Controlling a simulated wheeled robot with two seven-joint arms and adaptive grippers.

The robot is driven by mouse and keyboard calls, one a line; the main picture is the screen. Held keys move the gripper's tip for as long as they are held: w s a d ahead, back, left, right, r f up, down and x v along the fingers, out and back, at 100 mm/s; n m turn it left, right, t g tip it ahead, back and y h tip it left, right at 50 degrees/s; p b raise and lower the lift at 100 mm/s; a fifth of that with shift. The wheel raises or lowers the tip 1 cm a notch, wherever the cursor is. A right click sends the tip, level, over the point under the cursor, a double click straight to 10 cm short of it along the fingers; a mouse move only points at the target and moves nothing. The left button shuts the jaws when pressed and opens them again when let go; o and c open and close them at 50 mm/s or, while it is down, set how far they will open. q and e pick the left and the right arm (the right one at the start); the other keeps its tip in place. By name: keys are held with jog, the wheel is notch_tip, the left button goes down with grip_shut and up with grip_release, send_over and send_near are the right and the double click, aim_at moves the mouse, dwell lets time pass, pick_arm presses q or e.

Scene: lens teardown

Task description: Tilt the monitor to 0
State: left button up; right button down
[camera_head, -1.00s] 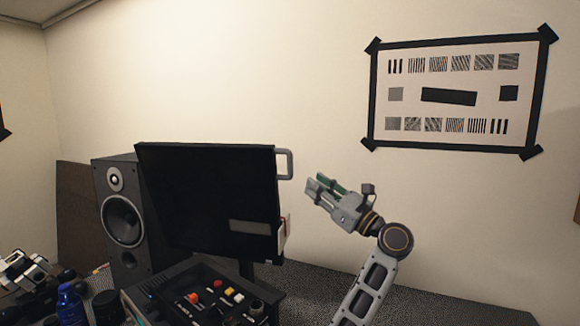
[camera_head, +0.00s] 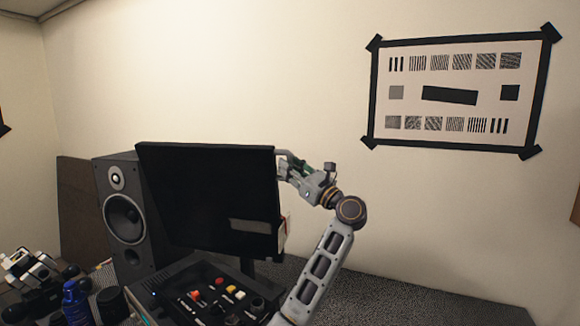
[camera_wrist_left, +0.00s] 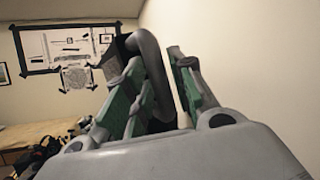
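The monitor (camera_head: 208,195) is a dark flat screen left of the middle in the head view. Its side edges slant; I cannot read its tilt angle. A grey loop handle at its upper right edge is mostly hidden by my left gripper (camera_head: 285,166) in that view. In the left wrist view the handle (camera_wrist_left: 154,62) is a thick grey bent tube between the green-padded fingers of my left gripper (camera_wrist_left: 155,88). The fingers are apart, with a gap visible between the tube and the right finger. My right gripper is not in view.
A black speaker (camera_head: 124,212) stands behind and left of the monitor. A control box (camera_head: 215,296) with coloured buttons sits in front of it. A blue bottle (camera_head: 76,303) and black-and-white gear crowd the lower left. A test chart (camera_head: 455,92) hangs on the wall; space right of my arm is clear.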

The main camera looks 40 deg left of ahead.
pick_arm(q)
jog(key=shift+a, duration=0.1)
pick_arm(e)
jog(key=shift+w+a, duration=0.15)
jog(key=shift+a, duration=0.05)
pick_arm(q)
grip_shut()
